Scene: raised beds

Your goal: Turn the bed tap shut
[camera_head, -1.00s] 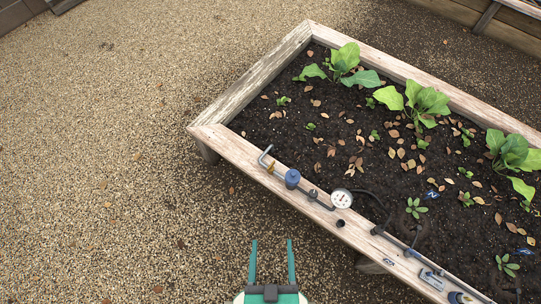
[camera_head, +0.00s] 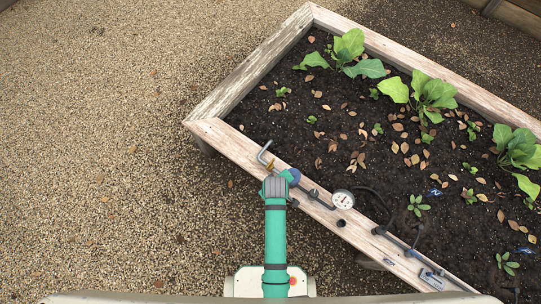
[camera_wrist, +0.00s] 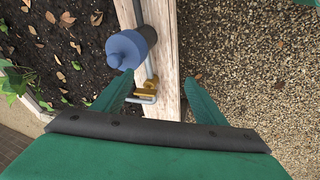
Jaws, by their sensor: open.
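The bed tap appears as a small brass fitting (camera_head: 269,166) on the grey pipe along the near rail of the raised bed, by the rail's left end. In the wrist view the brass tap (camera_wrist: 147,88) lies just ahead of my palm, between the finger lines, with a bent pipe end beside it. Its handle position is hard to tell. My gripper (camera_wrist: 162,80) is open and empty above the rail, one finger on each side of the tap. I cannot tell whether they touch anything. In the head view my arm covers the fingers.
A blue cylinder (camera_wrist: 131,47) sits on the same pipe, close beyond the tap. A round white gauge (camera_head: 343,199) and black hoses follow along the wooden rail (camera_head: 225,142). Leafy plants (camera_head: 428,95) grow in the soil. Open gravel (camera_head: 110,130) lies to the left.

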